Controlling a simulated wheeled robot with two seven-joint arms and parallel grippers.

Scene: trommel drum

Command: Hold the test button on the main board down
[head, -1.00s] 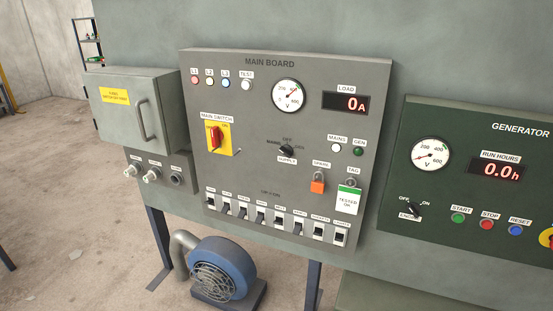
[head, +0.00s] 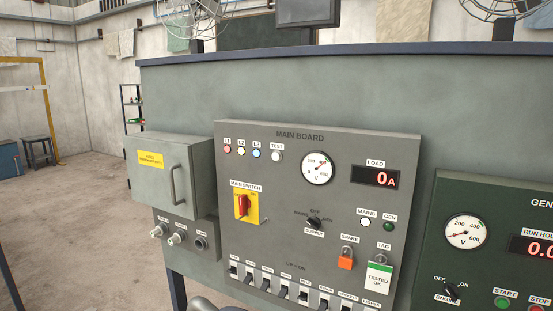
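The main board (head: 340,225) is a grey panel in the middle of the head view. Its test button (head: 277,156) is a small round white button under the TEST label, at the top of the board. It sits to the right of the L1, L2 and L3 lamps (head: 241,152) and to the left of the voltmeter (head: 317,168). Nothing covers or touches the button. Neither of my grippers shows in the head view.
A grey box (head: 172,178) with a handle stands out at the board's left. The green generator panel (head: 480,260) is at the right. On the board are the main switch (head: 244,205), supply selector (head: 314,223), orange padlock (head: 345,262) and several breakers. Open floor lies left.

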